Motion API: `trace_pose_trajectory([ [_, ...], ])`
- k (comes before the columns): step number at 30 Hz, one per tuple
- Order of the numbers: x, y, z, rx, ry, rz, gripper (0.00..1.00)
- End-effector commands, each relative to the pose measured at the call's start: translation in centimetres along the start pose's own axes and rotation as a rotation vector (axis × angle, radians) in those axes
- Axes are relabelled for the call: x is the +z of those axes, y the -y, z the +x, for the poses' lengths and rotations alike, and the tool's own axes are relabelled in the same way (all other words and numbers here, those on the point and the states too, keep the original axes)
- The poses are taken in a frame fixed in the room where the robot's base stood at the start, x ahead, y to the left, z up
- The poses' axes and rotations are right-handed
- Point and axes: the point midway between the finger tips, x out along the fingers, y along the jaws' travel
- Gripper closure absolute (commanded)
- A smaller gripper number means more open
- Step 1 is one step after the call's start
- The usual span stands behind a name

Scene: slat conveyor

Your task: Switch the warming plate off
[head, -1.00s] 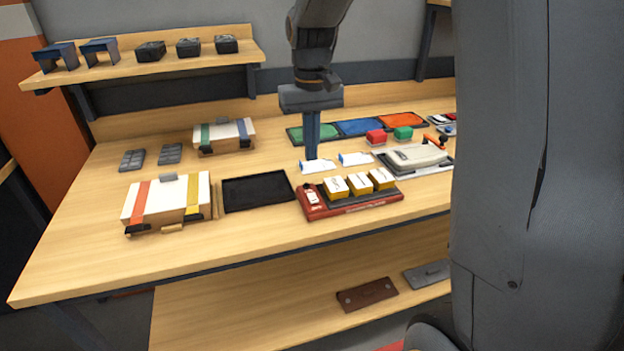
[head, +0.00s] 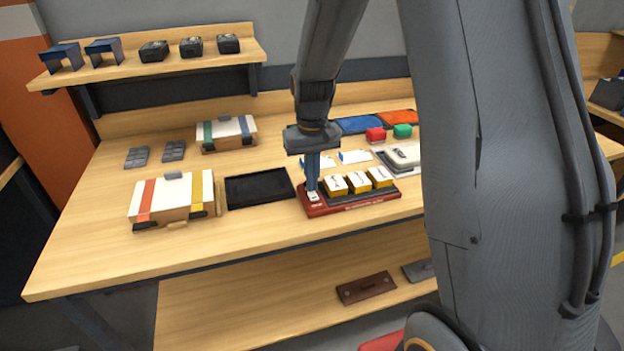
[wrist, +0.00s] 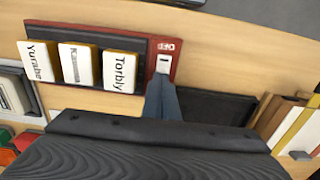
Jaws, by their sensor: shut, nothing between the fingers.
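The warming plate (head: 348,207) is a red base with a dark top near the table's front edge. Several yellow boxes with white labelled tops stand on it. Its white rocker switch (wrist: 163,63) is at the left end in the head view, with small white lettering beside it in the wrist view. My gripper (head: 312,188) is shut and empty, pointing down with its tips at the switch. In the wrist view the fingertips (wrist: 162,84) are right beside the switch; I cannot tell whether they touch it or which way it is set.
A black tray (head: 259,187) lies just left of the plate. White cards (head: 354,157) lie behind it. A striped box (head: 172,200) stands farther left. Red (head: 376,135) and green (head: 402,131) blocks and a grey-white device (head: 402,155) are to the right.

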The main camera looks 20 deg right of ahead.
Motion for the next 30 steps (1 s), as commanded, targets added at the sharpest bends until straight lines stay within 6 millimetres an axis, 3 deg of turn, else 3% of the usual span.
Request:
trace_pose_trajectory([
  [14, -0.1, 0.0, 0.3, 0.0, 0.044, 0.0, 1.0],
  [30, 1.4, 0.0, -0.3, 0.0, 0.044, 0.0, 1.0],
])
